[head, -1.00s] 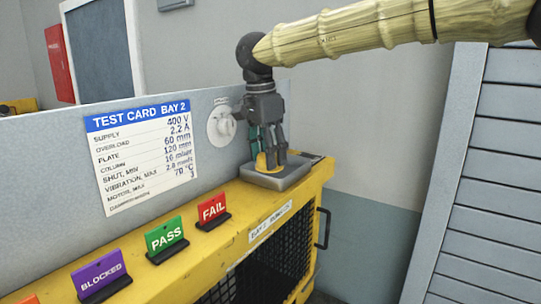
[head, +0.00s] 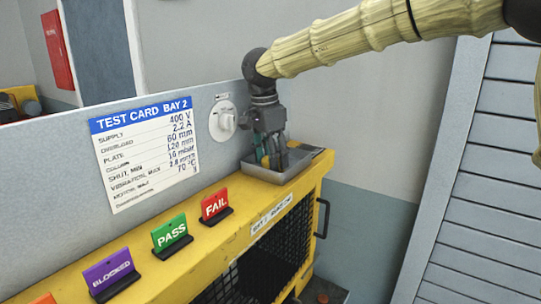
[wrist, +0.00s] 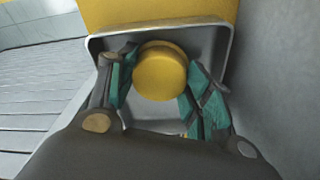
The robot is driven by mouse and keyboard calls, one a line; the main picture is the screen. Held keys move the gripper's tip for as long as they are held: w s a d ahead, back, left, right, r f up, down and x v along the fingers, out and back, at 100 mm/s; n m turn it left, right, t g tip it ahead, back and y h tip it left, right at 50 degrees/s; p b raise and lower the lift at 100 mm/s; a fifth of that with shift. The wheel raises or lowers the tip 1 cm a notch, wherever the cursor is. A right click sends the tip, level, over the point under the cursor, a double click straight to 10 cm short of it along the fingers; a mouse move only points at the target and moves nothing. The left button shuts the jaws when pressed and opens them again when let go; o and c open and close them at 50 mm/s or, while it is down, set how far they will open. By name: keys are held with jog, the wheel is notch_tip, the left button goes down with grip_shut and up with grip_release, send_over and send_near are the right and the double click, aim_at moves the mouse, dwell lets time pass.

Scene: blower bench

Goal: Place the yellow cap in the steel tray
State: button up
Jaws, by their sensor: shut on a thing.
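The yellow cap (wrist: 160,72) sits between the two fingers of my gripper (wrist: 162,66) in the wrist view. The gripper is shut on it, with teal finger pads on either side. The steel tray (wrist: 226,45) is a shallow grey tray on the far end of the yellow bench, and its rim frames the cap in the wrist view. In the head view my gripper (head: 274,156) points down into the outline of the steel tray (head: 268,178), and only a bit of yellow shows among the fingers. I cannot tell whether the cap touches the tray floor.
FAIL (head: 215,205), PASS (head: 170,234) and BLOCKED (head: 110,273) signs stand along the bench top. A grey slatted shutter (head: 485,190) is at right.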

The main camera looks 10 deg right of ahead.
aim_at(266, 160)
jog(key=shift+f, duration=0.1)
jog(key=o, duration=0.9)
jog(key=shift+c, duration=0.2)
notch_tip(266, 160, up, 12)
jog(key=a+b, duration=0.1)
jog(key=b, duration=0.2)
jog(key=shift+s+a, duration=0.2)
jog(key=shift+s, duration=0.1)
